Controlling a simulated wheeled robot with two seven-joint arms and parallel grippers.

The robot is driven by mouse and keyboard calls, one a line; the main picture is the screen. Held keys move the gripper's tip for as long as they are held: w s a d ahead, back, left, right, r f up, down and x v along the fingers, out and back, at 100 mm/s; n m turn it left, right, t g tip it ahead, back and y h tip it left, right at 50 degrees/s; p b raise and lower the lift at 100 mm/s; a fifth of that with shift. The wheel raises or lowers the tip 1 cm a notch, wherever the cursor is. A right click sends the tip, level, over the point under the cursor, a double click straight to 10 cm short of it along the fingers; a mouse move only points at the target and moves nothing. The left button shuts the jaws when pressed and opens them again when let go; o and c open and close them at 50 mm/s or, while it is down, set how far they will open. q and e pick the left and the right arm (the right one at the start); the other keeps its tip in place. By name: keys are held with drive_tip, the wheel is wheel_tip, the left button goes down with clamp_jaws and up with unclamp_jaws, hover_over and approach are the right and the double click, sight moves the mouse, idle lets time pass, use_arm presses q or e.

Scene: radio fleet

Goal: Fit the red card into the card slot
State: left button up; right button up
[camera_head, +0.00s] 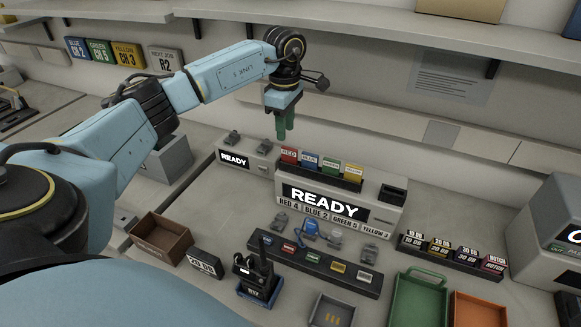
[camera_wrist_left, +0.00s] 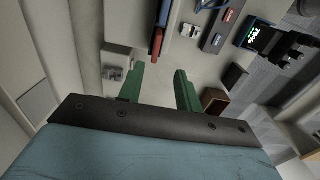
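The red card (camera_head: 289,155) stands at the left end of a row of coloured cards in the READY console (camera_head: 345,207). A dark slot (camera_head: 393,192) shows on the console's top right; I cannot tell for sure that it is the card slot. My left gripper (camera_head: 284,132) hangs fingers-down above and behind the red card, apart from it. In the left wrist view its green fingers (camera_wrist_left: 159,85) are spread with nothing between them, and the red card (camera_wrist_left: 157,41) lies beyond them. My right gripper is in neither view.
A smaller READY box (camera_head: 234,160) stands left of the console. In front are a dark strip of coloured labels (camera_head: 315,262), a black radio (camera_head: 255,279), a brown box (camera_head: 160,239), and a green tray (camera_head: 418,300). A shelf runs along the wall above.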

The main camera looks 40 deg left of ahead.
sight(289, 148)
use_arm(q)
drive_tip(key=f, duration=0.5)
drive_tip(key=w+f, duration=0.1)
drive_tip(key=f, duration=0.2)
drive_tip(key=shift+d+f, duration=0.15)
drive_tip(key=shift+d, duration=0.1)
clamp_jaws()
